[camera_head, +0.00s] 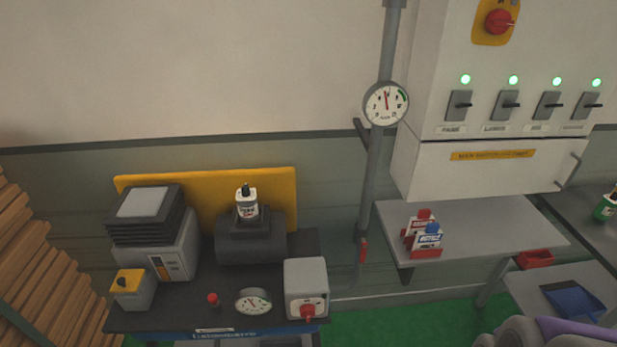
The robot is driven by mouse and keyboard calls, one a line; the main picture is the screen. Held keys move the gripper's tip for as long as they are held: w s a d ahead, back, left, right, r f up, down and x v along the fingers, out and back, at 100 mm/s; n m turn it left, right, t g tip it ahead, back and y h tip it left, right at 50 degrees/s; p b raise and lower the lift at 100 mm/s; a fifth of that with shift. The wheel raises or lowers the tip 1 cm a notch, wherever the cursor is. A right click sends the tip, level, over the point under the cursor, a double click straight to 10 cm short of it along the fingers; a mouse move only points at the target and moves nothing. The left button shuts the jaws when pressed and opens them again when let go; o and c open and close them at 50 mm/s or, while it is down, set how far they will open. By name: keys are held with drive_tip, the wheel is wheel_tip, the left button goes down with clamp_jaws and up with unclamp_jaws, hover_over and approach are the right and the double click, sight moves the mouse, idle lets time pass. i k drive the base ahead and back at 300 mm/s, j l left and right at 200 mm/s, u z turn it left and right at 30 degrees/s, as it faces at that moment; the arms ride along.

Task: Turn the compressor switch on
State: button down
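The compressor stands at the lower left, with a dark tank (251,240), a light grey housing (172,250) and a yellow back panel (281,186). At its front right is a grey switch box (305,277) with a red rotary knob (308,312). I cannot tell the knob's setting. A round gauge (253,301) and a small red button (213,299) sit to the left of this box. My gripper is not in view; nothing is seen touching the compressor.
A white wall cabinet (480,168) at the upper right has a red rotary switch (498,21) and several levers under lit green lamps. A pipe gauge (386,104) is beside it. A grey shelf (500,230) holds small boxes. Stacked wood (30,260) fills the left edge.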

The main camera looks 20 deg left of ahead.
sight(307, 311)
drive_tip(key=u, duration=1.55)
drive_tip(key=l+z, duration=0.15)
drive_tip(key=z, duration=0.15)
drive_tip(key=k+u, duration=0.3)
drive_tip(key=k, duration=0.25)
drive_tip(key=k+u, duration=0.35)
drive_tip(key=k, duration=0.15)
drive_tip(key=j, duration=0.05)
